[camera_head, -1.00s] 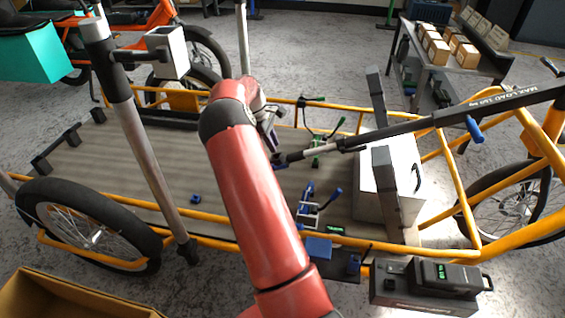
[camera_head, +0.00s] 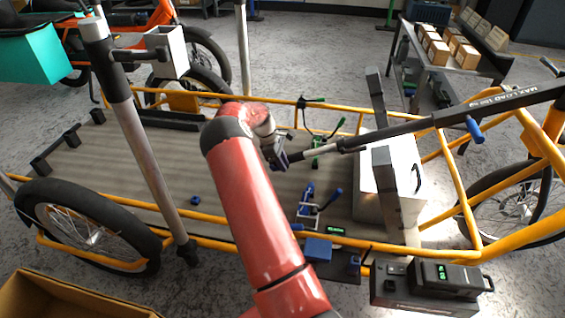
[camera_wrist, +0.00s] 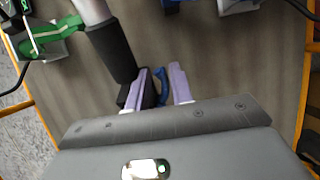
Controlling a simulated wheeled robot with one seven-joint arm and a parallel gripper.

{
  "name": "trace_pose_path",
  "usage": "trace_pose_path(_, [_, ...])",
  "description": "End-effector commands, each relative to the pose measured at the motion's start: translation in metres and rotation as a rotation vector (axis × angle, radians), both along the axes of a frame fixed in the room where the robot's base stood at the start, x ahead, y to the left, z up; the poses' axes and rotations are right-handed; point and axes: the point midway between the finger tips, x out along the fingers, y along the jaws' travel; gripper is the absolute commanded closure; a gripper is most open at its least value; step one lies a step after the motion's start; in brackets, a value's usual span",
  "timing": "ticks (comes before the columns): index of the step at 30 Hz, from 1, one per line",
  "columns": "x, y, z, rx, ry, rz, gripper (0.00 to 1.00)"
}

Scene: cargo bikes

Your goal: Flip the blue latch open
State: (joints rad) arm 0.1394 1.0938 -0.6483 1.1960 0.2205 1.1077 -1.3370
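A small curved blue latch (camera_wrist: 162,87) sits at the end of a black-sleeved bar (camera_wrist: 108,45) in the wrist view. My gripper (camera_wrist: 162,85) is open, its two lavender fingers on either side of the latch, the left one close to the black end piece. I cannot tell whether either finger touches the latch. In the head view my gripper (camera_head: 279,158) is at the lower left end of the dark bar (camera_head: 390,131), and the latch there is hidden behind it. Another blue lever (camera_head: 474,130) sits higher on the same bar.
A blue-handled clamp (camera_head: 308,203) and a green clamp (camera_head: 317,150) stand on the cargo deck (camera_head: 150,165). A white box (camera_head: 385,200) with dark uprights is to the right. Orange-yellow rails (camera_head: 210,216) edge the deck. The deck's left part is mostly clear.

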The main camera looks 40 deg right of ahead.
Motion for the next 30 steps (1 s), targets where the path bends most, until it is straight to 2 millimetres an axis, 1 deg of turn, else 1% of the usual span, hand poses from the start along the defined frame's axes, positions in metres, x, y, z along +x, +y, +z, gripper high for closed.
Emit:
trace_pose_path(1, [0.000,0.000,0.000,0.000,0.000,0.000,0.79])
trace_pose_path(6, [0.000,0.000,0.000,0.000,0.000,0.000,1.00])
trace_pose_path(14, [0.000,0.001,0.000,-0.005,-0.005,-0.011,1.00])
trace_pose_path(19, [-0.001,0.004,-0.001,-0.022,-0.023,-0.060,1.00])
trace_pose_path(23, [-0.004,0.009,-0.002,-0.050,-0.046,-0.130,1.00])
trace_pose_path(30, [-0.006,0.021,-0.005,-0.124,-0.112,-0.313,1.00])
